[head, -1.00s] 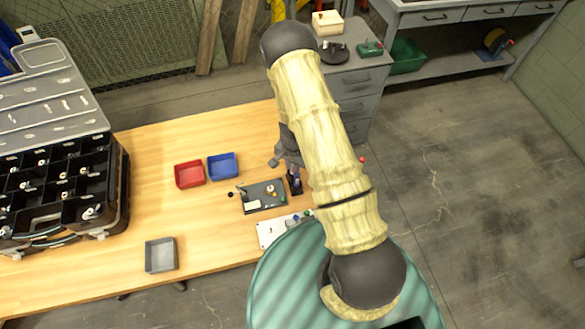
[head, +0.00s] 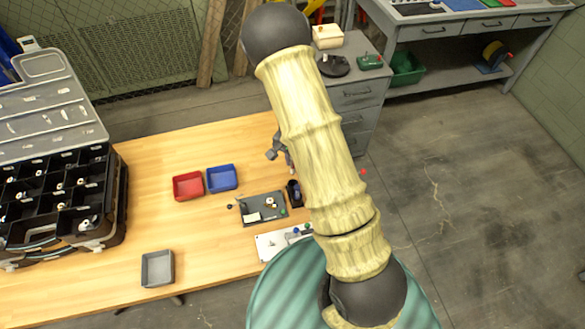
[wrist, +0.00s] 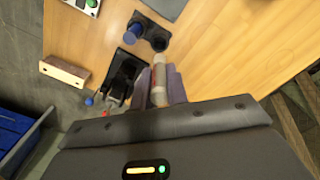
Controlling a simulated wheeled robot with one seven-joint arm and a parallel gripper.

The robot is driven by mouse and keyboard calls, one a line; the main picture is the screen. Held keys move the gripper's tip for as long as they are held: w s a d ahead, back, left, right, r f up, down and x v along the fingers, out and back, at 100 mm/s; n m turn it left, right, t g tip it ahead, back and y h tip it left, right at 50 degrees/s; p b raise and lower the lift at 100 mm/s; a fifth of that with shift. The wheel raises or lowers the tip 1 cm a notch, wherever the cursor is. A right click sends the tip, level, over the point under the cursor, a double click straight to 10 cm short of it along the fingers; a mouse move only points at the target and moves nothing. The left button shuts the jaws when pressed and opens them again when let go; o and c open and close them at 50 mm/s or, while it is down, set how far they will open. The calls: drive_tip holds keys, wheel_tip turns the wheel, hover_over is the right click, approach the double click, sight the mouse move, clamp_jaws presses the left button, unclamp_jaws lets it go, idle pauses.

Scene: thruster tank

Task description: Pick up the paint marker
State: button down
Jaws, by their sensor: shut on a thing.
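The paint marker (wrist: 158,73), a pale cylinder with an orange-brown band, stands between the two fingers of my gripper (wrist: 159,88) in the wrist view. The fingers are shut on it, one on each side. Its lower part is hidden by the gripper body. In the head view my gripper (head: 279,147) shows only partly at the left edge of my arm, over the far right part of the table. The marker cannot be made out there.
The wooden table (head: 205,245) bears a red bin (head: 187,186), a blue bin (head: 222,178), a grey bin (head: 158,268) and a grey panel (head: 262,208). A black organizer case (head: 60,200) fills the left end. A black object (wrist: 123,75) is close beside the gripper.

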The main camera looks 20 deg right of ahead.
drive_tip(key=shift+r, duration=0.2)
idle(0.4)
drive_tip(key=s+a+f+b, duration=0.1)
drive_tip(key=s+a+b, duration=0.3)
drive_tip(key=a, duration=0.5)
drive_tip(key=shift+a+b, duration=0.4)
drive_tip(key=shift+f, duration=0.25)
